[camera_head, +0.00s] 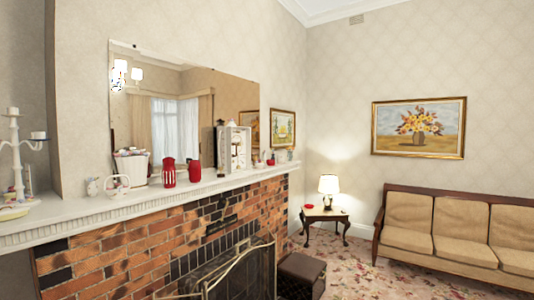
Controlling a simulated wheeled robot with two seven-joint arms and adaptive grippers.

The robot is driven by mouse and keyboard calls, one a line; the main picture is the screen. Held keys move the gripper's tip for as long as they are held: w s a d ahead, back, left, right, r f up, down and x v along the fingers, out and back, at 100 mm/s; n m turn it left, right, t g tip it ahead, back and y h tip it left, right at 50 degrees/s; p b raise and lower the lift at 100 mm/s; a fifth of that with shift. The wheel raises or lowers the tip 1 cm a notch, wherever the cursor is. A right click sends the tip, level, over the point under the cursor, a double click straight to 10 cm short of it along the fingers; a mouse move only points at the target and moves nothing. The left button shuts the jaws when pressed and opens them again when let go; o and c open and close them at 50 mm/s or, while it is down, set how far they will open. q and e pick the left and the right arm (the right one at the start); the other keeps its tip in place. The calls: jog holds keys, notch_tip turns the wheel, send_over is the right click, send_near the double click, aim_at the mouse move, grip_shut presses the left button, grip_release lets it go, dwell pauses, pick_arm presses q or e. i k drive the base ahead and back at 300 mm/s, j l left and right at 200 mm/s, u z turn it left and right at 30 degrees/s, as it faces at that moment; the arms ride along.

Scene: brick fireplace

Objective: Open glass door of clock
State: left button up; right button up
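A small white-cased clock (237,150) stands upright on the white mantel shelf (135,199), towards its far end and in front of the mirror. Its front faces the room and shows a pale face and gold-coloured parts inside. It is too small to tell whether its glass door is open or shut. A dark shape beside its left edge appears to be its reflection in the mirror. Neither of my grippers shows in this view.
A metal fire screen (235,272) and a dark footstool (301,275) stand below. The carpet (365,278) before the sofa (460,232) is clear.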

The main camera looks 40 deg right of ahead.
aim_at(229, 142)
jog(key=z, duration=1.1)
jog(key=i+l+u, duration=0.25)
jog(key=i+l, duration=1.1)
